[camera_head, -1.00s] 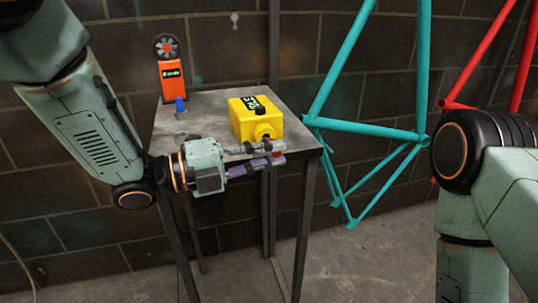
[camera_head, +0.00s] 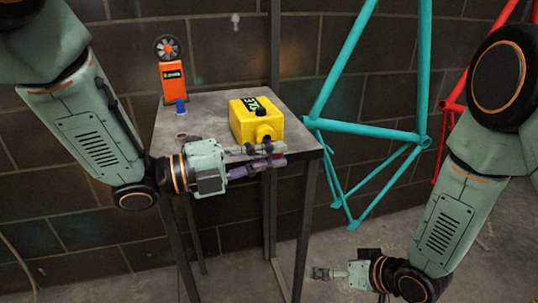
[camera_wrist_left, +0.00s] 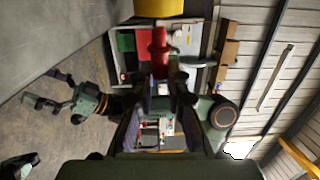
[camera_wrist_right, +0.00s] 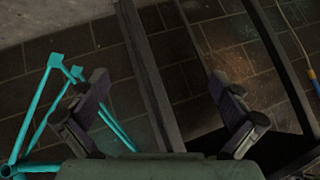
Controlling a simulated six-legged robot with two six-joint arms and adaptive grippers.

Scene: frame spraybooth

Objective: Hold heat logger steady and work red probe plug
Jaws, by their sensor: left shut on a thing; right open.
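My left gripper (camera_head: 278,155) is at the table's front edge, just in front of the logger. In the left wrist view it is shut on the red probe plug (camera_wrist_left: 159,50), which lies close below the logger. Whether the plug touches the logger, I cannot tell. My right gripper (camera_head: 322,273) is open and empty, low near the floor, away from the logger; its spread fingers show in the right wrist view (camera_wrist_right: 157,100).
The metal table (camera_head: 215,108) also holds an orange device with a fan-like head (camera_head: 172,75) and a small blue item (camera_head: 181,106). A teal bike frame (camera_head: 365,130) hangs right of the table, with a red frame (camera_head: 450,105) beyond. The floor by my right gripper looks clear.

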